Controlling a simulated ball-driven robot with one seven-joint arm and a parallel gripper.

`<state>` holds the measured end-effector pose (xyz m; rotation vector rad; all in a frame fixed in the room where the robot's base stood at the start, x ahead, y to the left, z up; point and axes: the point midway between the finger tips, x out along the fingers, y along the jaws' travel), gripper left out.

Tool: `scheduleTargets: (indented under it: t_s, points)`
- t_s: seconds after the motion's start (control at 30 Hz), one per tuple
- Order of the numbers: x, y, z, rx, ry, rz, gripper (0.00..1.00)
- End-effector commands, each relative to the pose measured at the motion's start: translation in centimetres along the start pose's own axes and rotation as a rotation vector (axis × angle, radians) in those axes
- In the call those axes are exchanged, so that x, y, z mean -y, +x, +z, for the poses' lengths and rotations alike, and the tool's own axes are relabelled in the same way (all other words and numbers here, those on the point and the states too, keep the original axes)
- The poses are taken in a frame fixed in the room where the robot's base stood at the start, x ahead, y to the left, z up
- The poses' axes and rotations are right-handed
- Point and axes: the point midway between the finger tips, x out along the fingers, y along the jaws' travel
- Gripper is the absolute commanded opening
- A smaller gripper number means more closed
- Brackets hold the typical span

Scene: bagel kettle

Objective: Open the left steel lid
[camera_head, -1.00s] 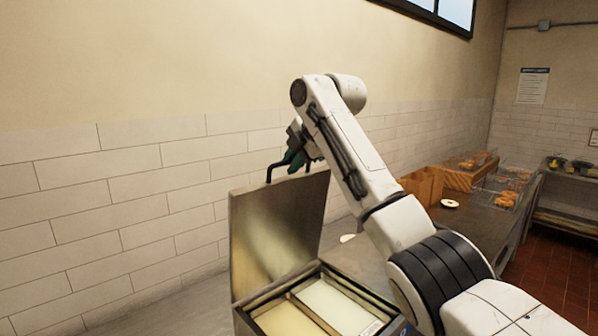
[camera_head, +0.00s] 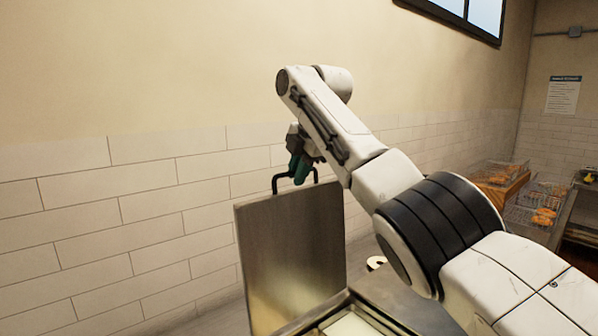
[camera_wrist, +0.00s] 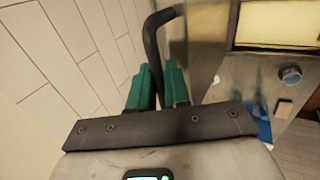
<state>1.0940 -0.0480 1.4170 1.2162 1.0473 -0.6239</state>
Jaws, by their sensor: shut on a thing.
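The steel lid (camera_head: 290,255) stands raised, close to upright, at the back of the steel unit (camera_head: 375,310). A black bar handle (camera_head: 283,178) is on its upper edge. My gripper (camera_head: 300,172) is at this handle, its green fingers closed around the bar. In the wrist view my gripper (camera_wrist: 158,85) has one green finger on each side of the black handle (camera_wrist: 152,40). The lid's face is partly seen to the right there. Below the raised lid, a pale well of the unit shows at the bottom edge of the head view; most of it is cut off.
A white tiled wall (camera_head: 140,220) stands close behind the lid. Wire baskets (camera_head: 540,215) with bagels are on the counter at the far right. A blue thing (camera_wrist: 263,128) and a round knob (camera_wrist: 290,75) show at the right of the wrist view.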

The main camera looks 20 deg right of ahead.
Motion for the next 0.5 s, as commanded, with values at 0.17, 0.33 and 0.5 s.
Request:
scheduleTargets:
  t_s: [0.17,0.33,0.5]
  points:
    - [0.50,0.75,0.01,-0.006,0.005,-0.016,0.00]
    - [0.53,0.79,0.01,-0.006,0.005,-0.016,0.22]
    - [0.48,0.72,0.01,-0.006,0.004,-0.015,0.29]
